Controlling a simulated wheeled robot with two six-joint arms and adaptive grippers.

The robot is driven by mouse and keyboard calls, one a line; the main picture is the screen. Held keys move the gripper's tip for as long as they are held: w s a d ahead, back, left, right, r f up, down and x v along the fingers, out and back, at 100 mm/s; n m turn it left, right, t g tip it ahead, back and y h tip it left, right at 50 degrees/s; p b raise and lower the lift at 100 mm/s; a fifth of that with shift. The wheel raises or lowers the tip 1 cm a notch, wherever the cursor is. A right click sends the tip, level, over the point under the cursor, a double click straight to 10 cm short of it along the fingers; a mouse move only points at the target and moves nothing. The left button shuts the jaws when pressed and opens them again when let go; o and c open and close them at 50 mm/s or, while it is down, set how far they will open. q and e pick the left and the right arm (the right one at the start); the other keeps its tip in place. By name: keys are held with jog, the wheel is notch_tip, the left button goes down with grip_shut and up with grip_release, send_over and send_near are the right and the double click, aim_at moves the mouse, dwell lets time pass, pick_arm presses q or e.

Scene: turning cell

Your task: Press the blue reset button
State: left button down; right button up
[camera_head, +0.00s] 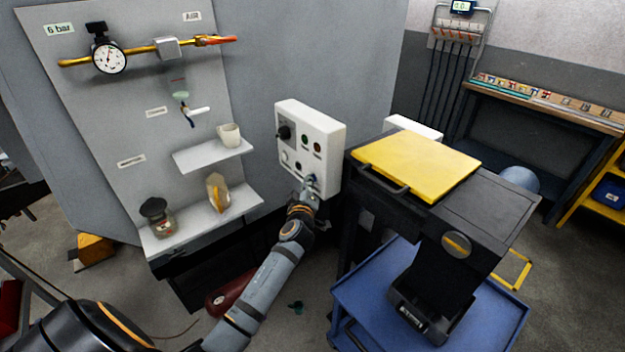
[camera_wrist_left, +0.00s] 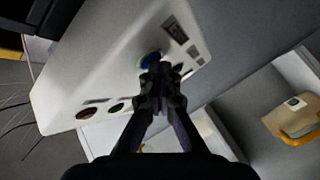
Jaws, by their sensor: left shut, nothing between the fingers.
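The white control box (camera_head: 320,140) is fixed to the grey wall panel in the middle of the head view. It carries a black knob (camera_head: 284,132) and several small round buttons. The blue reset button (camera_wrist_left: 150,60) shows in the left wrist view, partly covered by my fingertips. My left gripper (camera_head: 310,184) is shut and empty at the lower part of the box face. In the left wrist view its fingertips (camera_wrist_left: 160,74) overlap the button's lower edge; I cannot tell whether they touch it. My right gripper is not in view.
A black cabinet with a yellow top (camera_head: 418,165) stands close to the right of the box. A blue cart (camera_head: 465,325) is below it. Small shelves (camera_head: 215,156) with a cup (camera_head: 229,135) and jars are to the left. A red cylinder (camera_head: 230,293) lies on the floor.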

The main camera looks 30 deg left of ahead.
pick_arm(q)
jog(key=shift+s, duration=0.1)
jog(key=shift+s+a, duration=0.35)
jog(key=shift+s, duration=0.3)
jog(key=s, duration=0.1)
jog(key=s+a+b, duration=0.1)
jog(key=s, duration=0.1)
jog(key=s+a, duration=0.1)
jog(key=shift+s, duration=0.3)
jog(key=shift+f, duration=0.15)
dwell(0.6)
